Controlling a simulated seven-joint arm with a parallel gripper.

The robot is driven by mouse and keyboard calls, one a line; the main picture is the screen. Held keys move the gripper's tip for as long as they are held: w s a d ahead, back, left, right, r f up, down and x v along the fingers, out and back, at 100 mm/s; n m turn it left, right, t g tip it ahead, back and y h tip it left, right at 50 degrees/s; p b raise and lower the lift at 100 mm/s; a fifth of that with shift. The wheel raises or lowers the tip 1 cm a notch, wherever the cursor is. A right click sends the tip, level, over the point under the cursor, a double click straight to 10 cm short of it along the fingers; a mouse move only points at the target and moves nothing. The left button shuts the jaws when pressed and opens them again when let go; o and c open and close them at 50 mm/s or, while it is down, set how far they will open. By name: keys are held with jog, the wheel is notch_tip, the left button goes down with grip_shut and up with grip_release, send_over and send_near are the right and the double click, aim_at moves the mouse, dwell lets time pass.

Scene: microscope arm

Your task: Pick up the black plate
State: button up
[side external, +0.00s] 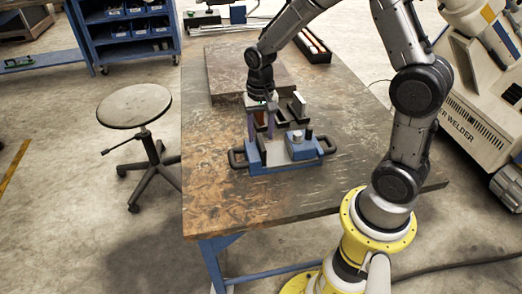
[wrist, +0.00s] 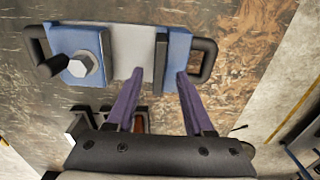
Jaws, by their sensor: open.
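My gripper (side external: 261,130) points down over the vise, its two purple fingers apart with nothing visibly held. In the wrist view the open fingertips (wrist: 159,73) lie on either side of a thin dark plate (wrist: 161,62) at the inner face of the vise's right-hand blue jaw. I cannot tell for certain whether this is the black plate. The blue vise (side external: 305,150) has a grey bed and black end handles. Dark upright pieces (side external: 298,104) stand behind the vise. They show partly in the wrist view (wrist: 80,121), cut off by my gripper body.
The vise stands on a worn brown worktable (side external: 220,195). A raised slab (side external: 228,70) lies at the back of the table, and a red-edged long tray (side external: 312,45) is at the back right. The table's front left is clear. A stool (side external: 135,106) stands left of it.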

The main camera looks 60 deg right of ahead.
jog(key=shift+f, duration=1.45)
jog(key=shift+c, duration=0.3)
grip_shut()
jog(key=shift+d+r, duration=0.1)
